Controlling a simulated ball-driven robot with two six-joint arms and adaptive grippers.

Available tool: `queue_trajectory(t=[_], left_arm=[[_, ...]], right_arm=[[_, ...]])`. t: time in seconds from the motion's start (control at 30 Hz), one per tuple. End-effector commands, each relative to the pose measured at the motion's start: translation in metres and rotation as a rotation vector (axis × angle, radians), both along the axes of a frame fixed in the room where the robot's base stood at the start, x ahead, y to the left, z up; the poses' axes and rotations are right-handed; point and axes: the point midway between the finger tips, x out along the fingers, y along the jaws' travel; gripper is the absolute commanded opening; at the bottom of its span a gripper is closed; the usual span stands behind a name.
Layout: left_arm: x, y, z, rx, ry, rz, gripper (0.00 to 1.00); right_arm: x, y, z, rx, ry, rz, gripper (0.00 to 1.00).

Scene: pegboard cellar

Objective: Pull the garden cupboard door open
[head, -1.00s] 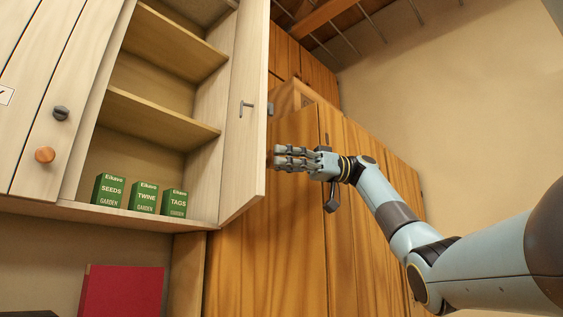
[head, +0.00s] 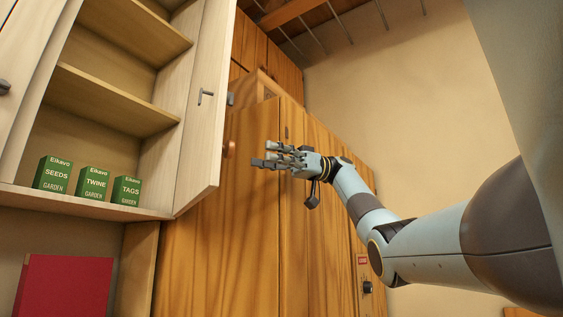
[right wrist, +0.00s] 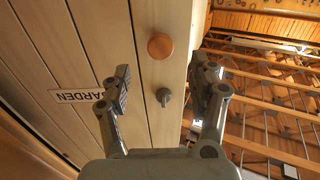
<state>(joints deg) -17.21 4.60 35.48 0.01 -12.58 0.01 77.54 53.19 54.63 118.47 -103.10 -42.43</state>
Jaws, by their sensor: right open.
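The garden cupboard door (head: 206,125) stands wide open, swung out from the cupboard's right side. Its inner face with a grey hook-shaped latch shows in the head view. A copper-brown knob (head: 229,149) sticks out from its far face. In the right wrist view the door's outer face (right wrist: 170,25) shows the GARDEN label (right wrist: 85,97), the orange knob (right wrist: 160,46) and a grey turn-piece (right wrist: 164,97). My right gripper (head: 265,154) is open and empty, just right of the knob and apart from it. Its fingers (right wrist: 162,78) also show in the right wrist view. My left gripper is out of view.
Green boxes marked SEEDS, TWINE (head: 94,183) and TAGS stand on the bottom shelf inside. A tall wooden cabinet (head: 250,240) stands behind my right gripper. A red panel (head: 63,287) is below the cupboard. Bare wall (head: 400,110) is at right.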

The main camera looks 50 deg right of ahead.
Motion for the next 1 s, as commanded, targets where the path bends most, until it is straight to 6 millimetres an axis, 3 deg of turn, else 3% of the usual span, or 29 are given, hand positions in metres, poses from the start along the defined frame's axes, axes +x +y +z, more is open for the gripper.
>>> queue_trajectory(t=[0.1,0.23,0.63,1.0], left_arm=[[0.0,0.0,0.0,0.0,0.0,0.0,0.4],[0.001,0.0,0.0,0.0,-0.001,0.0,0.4],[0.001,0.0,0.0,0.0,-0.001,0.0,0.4],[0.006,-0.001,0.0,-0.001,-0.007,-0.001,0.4]], right_arm=[[-0.01,-0.023,0.001,0.005,-0.002,0.0,0.61],[-0.016,-0.038,0.001,0.002,-0.002,-0.001,0.61],[-0.02,-0.046,0.0,0.0,0.0,0.002,0.61],[-0.019,-0.046,-0.001,0.0,0.002,0.002,0.12]])
